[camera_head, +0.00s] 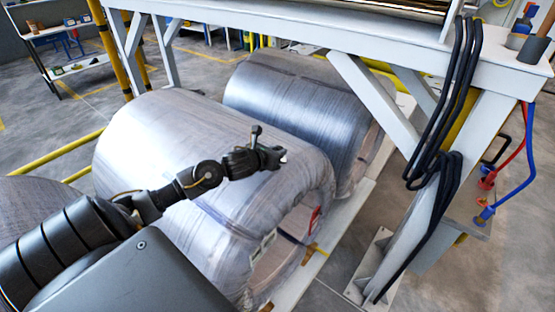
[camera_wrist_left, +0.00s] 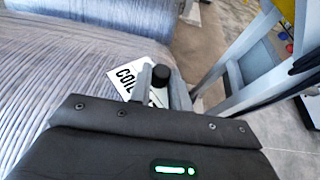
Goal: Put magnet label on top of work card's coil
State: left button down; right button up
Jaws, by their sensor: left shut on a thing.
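The near wrapped coil (camera_head: 150,130) lies on its side, with silvery, wrinkled film around it. My left gripper (camera_head: 280,157) is above the top of this coil, toward its right end. A black round knob shows between the fingers. In the head view only a small white bit shows at the fingertips. I cannot tell whether the label touches the film. My right gripper is not in view.
A second wrapped coil (camera_head: 290,95) lies close behind. A white steel frame (camera_head: 425,225) with hanging black cables (camera_head: 455,110) stands at the right. A small whitish patch (camera_head: 262,244) shows on the near coil's end. Yellow rails (camera_head: 75,150) run at the left.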

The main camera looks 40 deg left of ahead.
pick_arm(q)
jog(key=shift+w+a+f, duration=0.1)
jog(key=shift+a+f, duration=0.3)
jog(key=shift+f, duration=0.05)
jog(key=shift+w+a+f, duration=0.1)
jog(key=shift+a+f, duration=0.1)
jog(key=shift+f, duration=0.05)
notch_tip(320, 180, down, 2)
jog(key=shift+f+p, duration=0.1)
jog(key=shift+p, duration=0.65)
jog(key=shift+f, duration=0.4)
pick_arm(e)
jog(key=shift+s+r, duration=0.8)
